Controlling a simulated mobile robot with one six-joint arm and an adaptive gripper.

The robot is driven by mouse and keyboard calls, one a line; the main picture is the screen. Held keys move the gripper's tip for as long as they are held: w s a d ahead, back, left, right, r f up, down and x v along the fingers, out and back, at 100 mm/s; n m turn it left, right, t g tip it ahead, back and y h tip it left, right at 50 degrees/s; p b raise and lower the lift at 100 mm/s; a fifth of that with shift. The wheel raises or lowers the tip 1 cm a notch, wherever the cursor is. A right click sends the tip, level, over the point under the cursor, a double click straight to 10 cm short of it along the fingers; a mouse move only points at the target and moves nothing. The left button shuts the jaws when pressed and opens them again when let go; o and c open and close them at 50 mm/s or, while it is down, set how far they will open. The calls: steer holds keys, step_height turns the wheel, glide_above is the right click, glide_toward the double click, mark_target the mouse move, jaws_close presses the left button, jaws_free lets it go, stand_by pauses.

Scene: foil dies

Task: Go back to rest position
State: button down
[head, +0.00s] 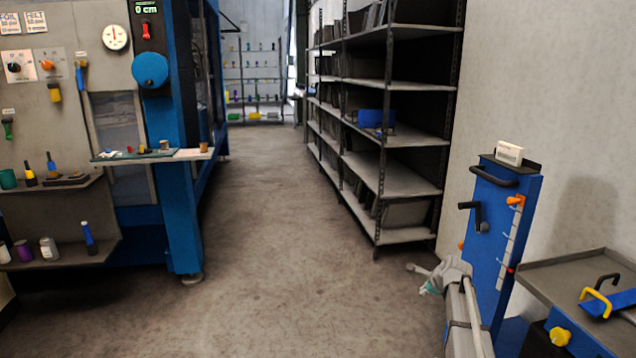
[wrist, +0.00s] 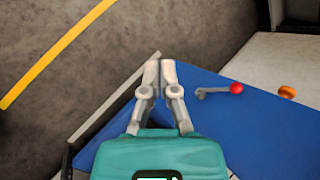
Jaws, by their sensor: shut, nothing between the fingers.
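My gripper (wrist: 160,68) points away from the camera in the wrist view. Its two grey fingers are closed together at the tips, with nothing held between them. The teal gripper body fills the bottom of that view. A blue panel (wrist: 255,140) lies behind and below the fingers, with a small lever with a red knob (wrist: 236,88) and an orange knob (wrist: 287,92) to their right. In the head view my grey and teal arm end shows at the lower right, left of the blue column (head: 489,215); its fingertips are small there.
A grey shelf rack (head: 404,148) stands along the right wall. A blue-framed machine (head: 177,220) with tool shelves is on the left. A grey tray cart (head: 575,262) with a blue yellow-handled piece (head: 612,301) is at the lower right. The floor aisle (head: 290,250) between is clear.

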steer(key=s+a+f+n+g+h, duration=0.1)
steer(key=s+a+n+g, duration=0.1)
steer(key=s+a+n, duration=0.7)
steer(key=s+a+f+n+g, duration=0.1)
steer(key=s+a+n+g, duration=0.35)
steer(key=s, duration=0.75)
steer(key=s+a+f+n+h, duration=0.15)
steer(key=s+a+n, duration=0.25)
steer(key=s+n, duration=0.55)
step_height(320, 180, up, 31)
steer(key=m+p, duration=0.1)
steer(key=p, duration=3)
steer(key=shift+s, duration=0.2)
steer(key=shift+d+f, duration=0.1)
steer(key=shift+d, duration=0.1)
